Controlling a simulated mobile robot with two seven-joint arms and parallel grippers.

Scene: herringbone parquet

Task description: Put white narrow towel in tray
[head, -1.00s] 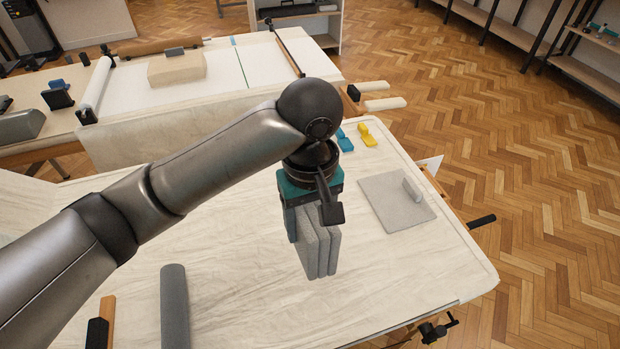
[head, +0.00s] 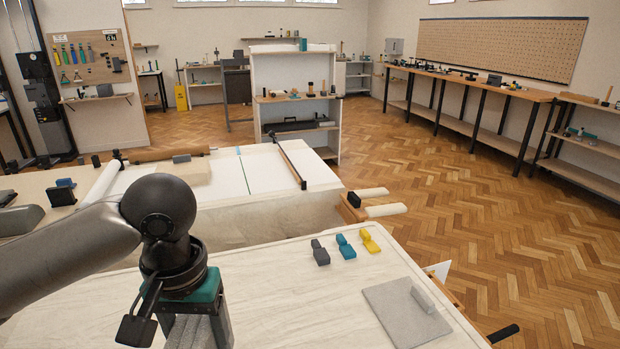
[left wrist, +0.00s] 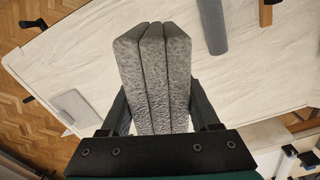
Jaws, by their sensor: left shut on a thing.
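My left gripper (head: 198,332) is shut on a thick grey folded towel (head: 190,336), cut off by the bottom edge of the head view. In the left wrist view the folded towel (left wrist: 152,70) shows as three upright layers between the fingers, above the table. It looks grey, not white. No walled tray is clear in view. A flat grey square (head: 391,312) lies on the table at right, with a small grey block (head: 422,300) on it. My right gripper is out of view.
The pale worktable (head: 290,290) has free room in its middle. Small dark (head: 320,253), blue (head: 345,246) and yellow (head: 370,241) pieces stand near its far edge. A dark grey roll (left wrist: 213,25) lies on the table. Another bench (head: 260,210) stands behind.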

